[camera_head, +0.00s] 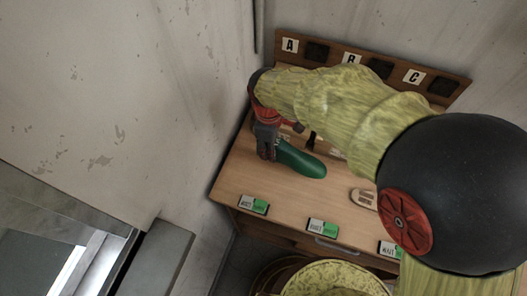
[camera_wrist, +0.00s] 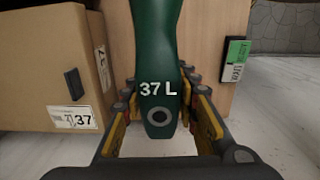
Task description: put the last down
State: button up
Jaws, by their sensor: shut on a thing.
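The green last (camera_head: 302,161) is at the left part of the wooden workbench (camera_head: 262,178) in the head view. In the wrist view the last (camera_wrist: 156,50) stands out between the fingers, with "37 L" in white and a round hole near its close end. My gripper (camera_head: 268,146) is shut on the last's close end. In the wrist view my gripper (camera_wrist: 160,95) has a yellow-sided finger on each side of it. I cannot tell whether the last touches the bench top. Its far end is cut off in the wrist view.
A backboard (camera_head: 330,57) carries signs A, B and C. Green-and-white tags (camera_head: 253,205) line the bench's front edge. A pale sandal-like piece (camera_head: 364,199) lies right of the last. A round container (camera_head: 333,278) stands in front. A cardboard box (camera_wrist: 45,70) marked 37 shows in the wrist view.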

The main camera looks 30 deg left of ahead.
jog(key=a+f, duration=0.1)
jog(key=w+a+f, duration=0.1)
jog(key=f, duration=0.1)
jog(key=w+a+f, duration=0.1)
jog(key=f, duration=0.1)
jog(key=shift+a+f+b, duration=0.2)
jog(key=shift+a+b, duration=0.1)
notch_tip(320, 180, down, 3)
jog(key=shift+a+f+b, duration=0.1)
jog(key=shift+b, duration=0.2)
jog(key=o, duration=1)
jog(key=shift+f, duration=0.1)
jog(key=shift+o, duration=0.6)
notch_tip(320, 180, up, 12)
jog(key=p, duration=0.1)
jog(key=shift+s+a+p, duration=0.2)
jog(key=shift+a+p, duration=0.05)
jog(key=shift+p, duration=0.1)
